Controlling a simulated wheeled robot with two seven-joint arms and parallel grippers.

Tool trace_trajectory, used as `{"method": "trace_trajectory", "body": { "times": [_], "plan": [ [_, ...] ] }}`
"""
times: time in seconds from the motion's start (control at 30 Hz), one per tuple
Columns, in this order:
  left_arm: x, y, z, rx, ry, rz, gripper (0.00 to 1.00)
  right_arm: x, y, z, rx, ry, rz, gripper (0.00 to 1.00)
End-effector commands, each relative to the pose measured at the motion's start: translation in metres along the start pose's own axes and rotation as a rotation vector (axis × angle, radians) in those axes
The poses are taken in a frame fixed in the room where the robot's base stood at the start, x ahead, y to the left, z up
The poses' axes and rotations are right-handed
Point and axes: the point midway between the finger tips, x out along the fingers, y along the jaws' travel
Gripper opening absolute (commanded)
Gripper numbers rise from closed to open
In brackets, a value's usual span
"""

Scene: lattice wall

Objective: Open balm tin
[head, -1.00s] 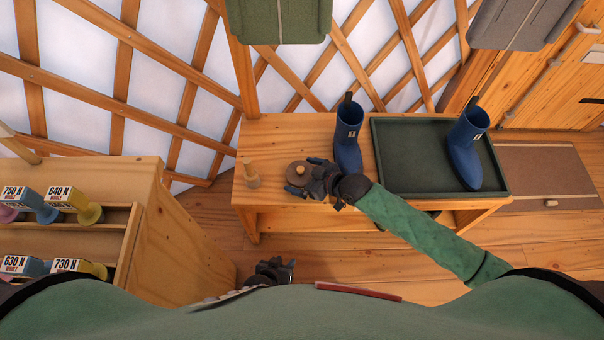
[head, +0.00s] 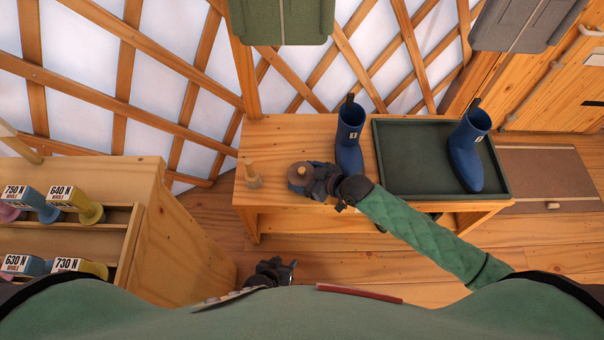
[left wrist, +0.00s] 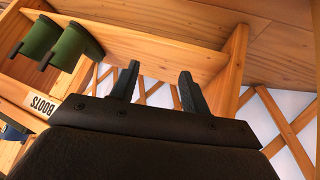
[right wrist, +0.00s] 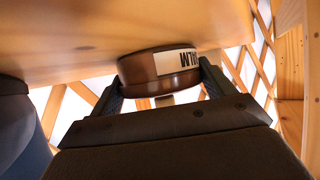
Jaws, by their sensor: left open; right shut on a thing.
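The balm tin (head: 300,176) stands on the wooden bench near its front edge, with a light wooden knob on top. It is a round brown tin with a white label in the right wrist view (right wrist: 160,70), where it appears upside down. My right gripper (head: 302,180) is shut on the tin, one finger on each side. The right wrist view shows the tin between its fingers (right wrist: 158,82). My left gripper (head: 292,268) is open and empty, low in front of the bench and apart from the tin. Its fingers (left wrist: 160,85) are spread in the left wrist view.
A cabinet with spools (head: 140,190) is at left.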

Motion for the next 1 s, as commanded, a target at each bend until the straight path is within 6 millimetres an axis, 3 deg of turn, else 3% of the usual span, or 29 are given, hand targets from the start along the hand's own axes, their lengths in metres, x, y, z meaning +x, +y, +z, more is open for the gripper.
{"method": "trace_trajectory", "body": {
  "times": [0.17, 0.43, 0.7, 1.0],
  "plan": [
    [0.001, 0.0, -0.015, 0.037, -0.024, 0.009, 0.46, 0.0, 0.0, 0.0, 0.0, 0.0, 0.0, 0.61],
    [-0.005, 0.006, -0.075, 0.239, -0.143, 0.099, 0.46, 0.0, 0.0, 0.0, 0.0, 0.0, 0.0, 0.61],
    [-0.031, 0.022, -0.136, 0.499, -0.235, 0.272, 0.46, 0.0, 0.0, 0.0, 0.0, 0.0, 0.0, 0.61],
    [-0.058, 0.034, -0.17, 0.689, -0.266, 0.412, 0.46, 0.0, 0.0, 0.0, 0.0, 0.0, 0.0, 0.61]
  ]
}}
